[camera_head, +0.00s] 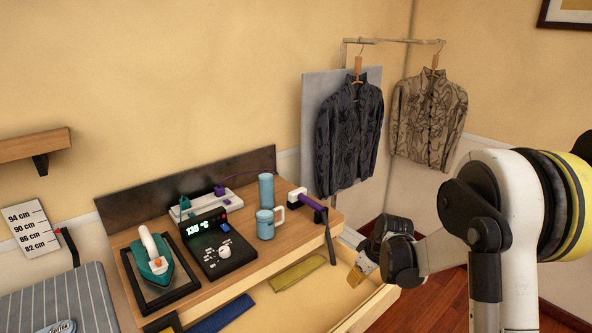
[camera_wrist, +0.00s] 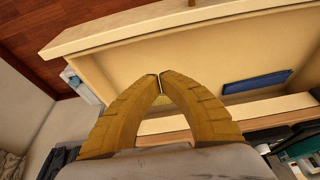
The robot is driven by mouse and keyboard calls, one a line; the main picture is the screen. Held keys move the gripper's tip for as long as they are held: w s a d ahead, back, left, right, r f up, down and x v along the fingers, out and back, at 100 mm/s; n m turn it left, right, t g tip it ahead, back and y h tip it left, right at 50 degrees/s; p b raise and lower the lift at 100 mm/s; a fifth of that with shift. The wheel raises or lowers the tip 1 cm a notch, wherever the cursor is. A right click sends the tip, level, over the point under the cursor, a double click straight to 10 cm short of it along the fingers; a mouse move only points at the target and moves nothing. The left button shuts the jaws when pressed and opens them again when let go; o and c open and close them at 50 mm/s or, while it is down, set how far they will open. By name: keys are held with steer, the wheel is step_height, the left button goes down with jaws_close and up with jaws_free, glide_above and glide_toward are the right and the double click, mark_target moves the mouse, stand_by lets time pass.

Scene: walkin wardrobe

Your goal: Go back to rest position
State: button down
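My arm reaches in from the right in the head view. My gripper (camera_head: 360,270) hangs by the right end of an open drawer (camera_head: 372,306). In the wrist view its two yellow fingers (camera_wrist: 160,82) lean together and their tips meet, with nothing seen held between them. The drawer's pale interior and front board (camera_wrist: 130,38) lie beyond the fingertips. An olive-yellow flat item (camera_head: 298,273) and a blue flat item (camera_head: 222,314) lie in the drawer; the blue one also shows in the wrist view (camera_wrist: 256,83).
The wooden tabletop (camera_head: 292,243) above the drawer holds an iron (camera_head: 154,262), a control box (camera_head: 214,246), a blue mug (camera_head: 266,225) and a purple-handled tool (camera_head: 306,199). Two shirts (camera_head: 349,135) (camera_head: 428,118) hang behind. Red floor (camera_head: 432,302) is clear at right.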

steer(key=s+a+r+m+t, duration=0.1)
steer(key=s+r, duration=0.2)
steer(key=r, duration=0.2)
steer(key=s+r+m, duration=0.1)
steer(key=s+r, duration=0.2)
steer(key=r, duration=0.3)
steer(key=s+a+r+m+t+h, duration=0.1)
steer(key=s+r, duration=0.3)
steer(key=s, duration=0.6)
steer(key=s+r+m+t+h, duration=0.1)
steer(key=s+r, duration=0.4)
steer(key=s, duration=0.6)
steer(key=m+t, duration=0.1)
steer(key=m, duration=0.1)
steer(key=shift+s+a+m, duration=0.2)
steer(key=shift+a+m, duration=0.2)
